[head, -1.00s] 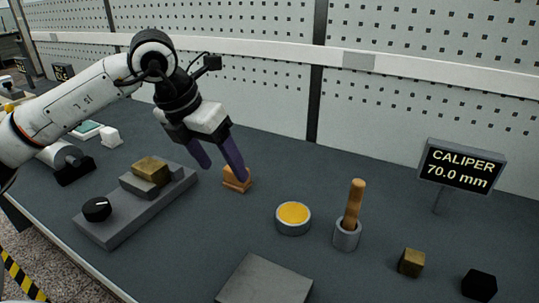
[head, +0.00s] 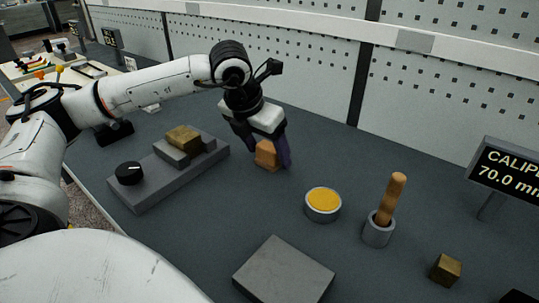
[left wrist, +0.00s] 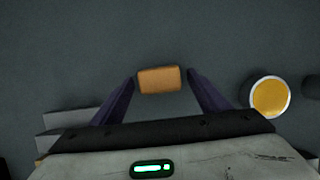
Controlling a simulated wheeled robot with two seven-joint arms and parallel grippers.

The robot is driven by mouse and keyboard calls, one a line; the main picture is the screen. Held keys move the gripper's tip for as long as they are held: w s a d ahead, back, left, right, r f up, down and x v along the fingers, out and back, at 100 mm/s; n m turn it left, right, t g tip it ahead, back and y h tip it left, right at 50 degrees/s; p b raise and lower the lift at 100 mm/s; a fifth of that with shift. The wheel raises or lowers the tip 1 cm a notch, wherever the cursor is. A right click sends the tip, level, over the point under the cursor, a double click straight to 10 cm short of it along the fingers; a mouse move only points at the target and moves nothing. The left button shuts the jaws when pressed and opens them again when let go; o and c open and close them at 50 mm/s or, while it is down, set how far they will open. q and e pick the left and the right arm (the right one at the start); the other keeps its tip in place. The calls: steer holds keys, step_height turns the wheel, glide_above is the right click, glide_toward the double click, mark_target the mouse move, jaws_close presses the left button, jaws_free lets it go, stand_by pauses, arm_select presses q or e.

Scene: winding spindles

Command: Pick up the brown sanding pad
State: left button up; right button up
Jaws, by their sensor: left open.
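The brown sanding pad (head: 267,156) is a small orange-brown block on the dark bench top, right of the grey stepped fixture. My left gripper (head: 268,158) is lowered at it, with its purple fingers open. In the left wrist view the pad (left wrist: 160,80) lies between the two fingertips (left wrist: 162,77) of the left gripper, with a narrow gap on each side. In the head view the gripper partly hides the pad. My right gripper is not in view.
A grey fixture (head: 147,188) with a black knob and brass block stands left of the pad. A tin of yellow paste (head: 323,203), a cup (head: 377,232) with a wooden-handled tool and a flat grey plate (head: 285,272) are to the right and front.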

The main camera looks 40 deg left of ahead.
mark_target(267, 148)
arm_select(q)
steer(key=shift+f, duration=0.25)
steer(key=shift+w, duration=0.1)
steer(key=c, duration=1.1)
step_height(267, 148, up, 10)
steer(key=shift+r+p, duration=0.1)
steer(key=shift+p, duration=0.4)
steer(key=shift+c, duration=0.2)
steer(key=o, duration=0.4)
steer(key=shift+c, duration=1.4)
